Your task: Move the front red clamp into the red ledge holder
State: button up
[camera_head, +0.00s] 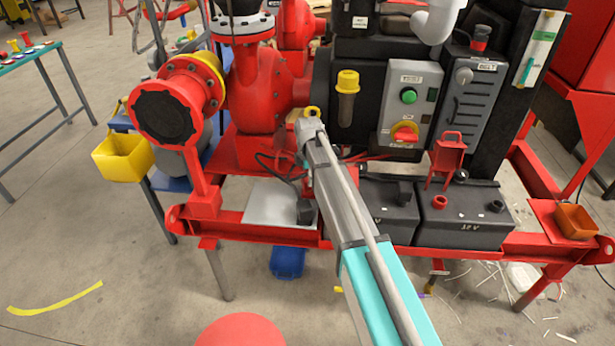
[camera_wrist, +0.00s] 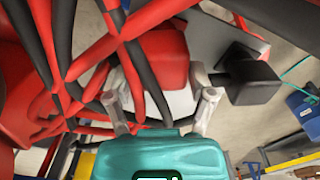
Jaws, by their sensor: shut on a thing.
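My gripper (camera_wrist: 158,98) is shut on a red block-like part, seemingly the red clamp (camera_wrist: 160,58), between its two grey fingers in the wrist view. Red and black cables cross in front of it, so part of it is hidden. In the head view my gripper (camera_head: 306,133) is in front of the red pump; the held part is hard to make out there. An upright red bracket-like piece (camera_head: 447,158) stands by the black batteries, to the right of my arm. I cannot tell whether it is the ledge holder.
A black block (camera_head: 305,211) sits by a grey plate (camera_head: 270,205), also in the wrist view (camera_wrist: 254,82). Two black batteries (camera_head: 462,224) stand on the red skid frame. A control box (camera_head: 410,103) rises behind. An orange bin (camera_head: 575,221) sits at the right end.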

jog(key=shift+f+b, duration=0.4)
jog(key=shift+f, duration=0.05)
dwell(0.3)
jog(key=o, duration=1.3)
jog(key=shift+c, duration=0.2)
jog(key=shift+r, duration=0.2)
